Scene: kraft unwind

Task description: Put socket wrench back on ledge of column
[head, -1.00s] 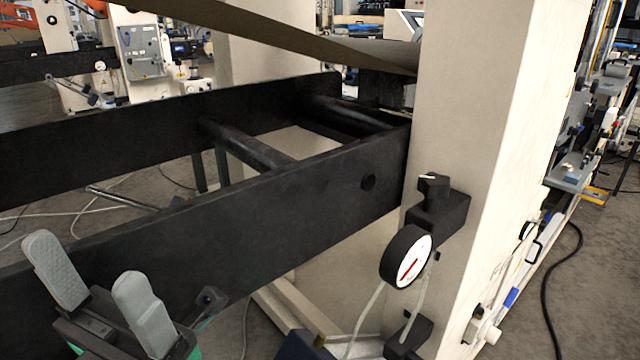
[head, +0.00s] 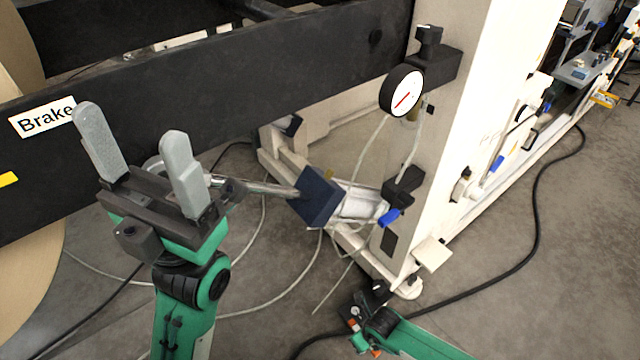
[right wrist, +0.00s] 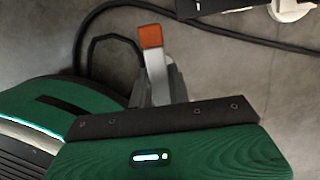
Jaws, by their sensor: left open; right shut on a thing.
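The beige column (head: 470,120) stands right of centre in the head view. A small pale ledge (head: 433,252) juts from its lower part. My right gripper (head: 362,318) is low, in front of the column's foot and below the ledge. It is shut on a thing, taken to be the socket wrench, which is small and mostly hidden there. In the right wrist view an orange-ended piece (right wrist: 150,37) shows at the gripper; its full shape is not clear. My left gripper (head: 138,160) is open and empty, in front of the black beam.
A black beam with a "Brake" label (head: 45,117) crosses the left. A round gauge (head: 402,91) and black brackets stick out from the column. A dark blue block (head: 315,197) sits on a rod. A black cable (head: 535,210) lies on the floor, which is otherwise open at right.

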